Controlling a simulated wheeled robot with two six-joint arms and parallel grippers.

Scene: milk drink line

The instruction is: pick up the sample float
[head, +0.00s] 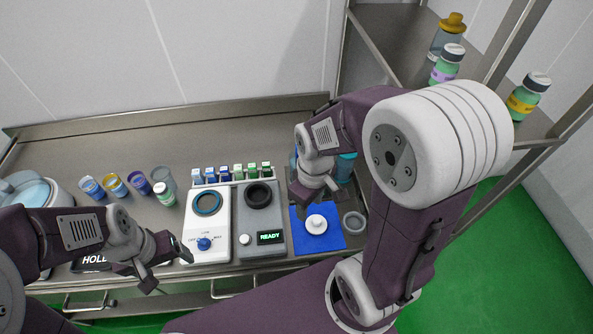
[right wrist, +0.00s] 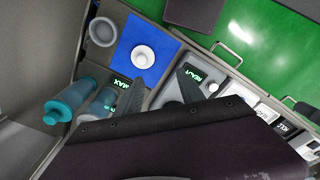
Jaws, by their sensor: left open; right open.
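The sample float appears to be the small white round piece with a raised knob (head: 316,223), lying on a blue mat (head: 332,241) at the right of the counter. In the right wrist view the white piece (right wrist: 144,55) sits on the blue mat (right wrist: 127,38), ahead of the fingers. My right gripper (right wrist: 163,80) is open and empty, with the white piece apart from its fingertips. In the head view its fingers are largely hidden behind my wrist. My left gripper (head: 168,271) is open and empty near the counter's front edge, left of the white dial device.
A white device with a dial (head: 206,226) and a grey READY device (head: 260,220) stand left of the mat. A small grey dish (head: 354,222) sits right of it. Teal-capped bottles (right wrist: 62,107) stand behind the mat. Several jars line the counter's left; a shelf (head: 400,50) rises right.

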